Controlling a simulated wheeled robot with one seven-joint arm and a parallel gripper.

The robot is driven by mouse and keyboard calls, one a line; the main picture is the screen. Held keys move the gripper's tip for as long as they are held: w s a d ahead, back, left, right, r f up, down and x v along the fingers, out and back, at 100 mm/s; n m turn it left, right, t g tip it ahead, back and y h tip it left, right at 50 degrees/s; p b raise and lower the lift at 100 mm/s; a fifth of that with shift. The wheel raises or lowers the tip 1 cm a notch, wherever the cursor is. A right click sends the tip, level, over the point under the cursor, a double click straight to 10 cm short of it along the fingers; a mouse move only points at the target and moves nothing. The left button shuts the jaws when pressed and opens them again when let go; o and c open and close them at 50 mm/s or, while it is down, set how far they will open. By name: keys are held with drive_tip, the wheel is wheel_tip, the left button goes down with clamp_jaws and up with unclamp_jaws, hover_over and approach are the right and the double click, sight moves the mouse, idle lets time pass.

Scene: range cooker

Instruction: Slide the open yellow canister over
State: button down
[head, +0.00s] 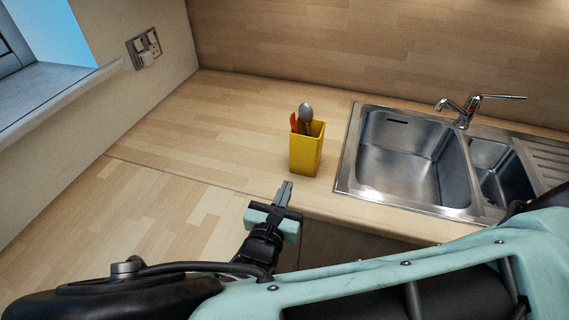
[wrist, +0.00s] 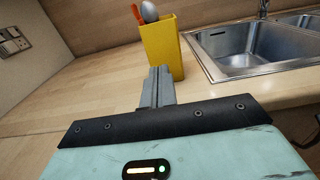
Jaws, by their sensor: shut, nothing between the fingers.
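The open yellow canister (head: 306,154) stands upright on the wooden worktop, left of the sink. A grey spoon and a red-handled utensil stick out of its top. It also shows in the wrist view (wrist: 162,48), just beyond my fingers. My gripper (head: 285,188) is shut and empty, in front of the canister and a little to its left in the head view. In the wrist view my closed fingertips (wrist: 160,70) overlap the canister's lower part. A small gap shows between fingertips and canister in the head view.
The steel sink (head: 350,170) with its tap (head: 465,110) lies right of the canister, its rim close by. The worktop (head: 200,130) left of the canister is clear. A wall socket (head: 144,48) and window sill (head: 50,95) are at the left.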

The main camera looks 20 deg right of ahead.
sight(303, 147)
drive_tip(key=b+x, duration=0.2)
drive_tip(key=x, duration=1)
drive_tip(key=shift+w+d, duration=0.1)
drive_tip(key=shift+d, duration=0.05)
drive_tip(key=shift+w+d, duration=0.25)
drive_tip(key=shift+w, duration=0.1)
drive_tip(key=p+x, duration=0.2)
drive_tip(key=x, duration=1.3)
drive_tip(key=shift+w+d, duration=0.15)
drive_tip(key=shift+w, duration=0.05)
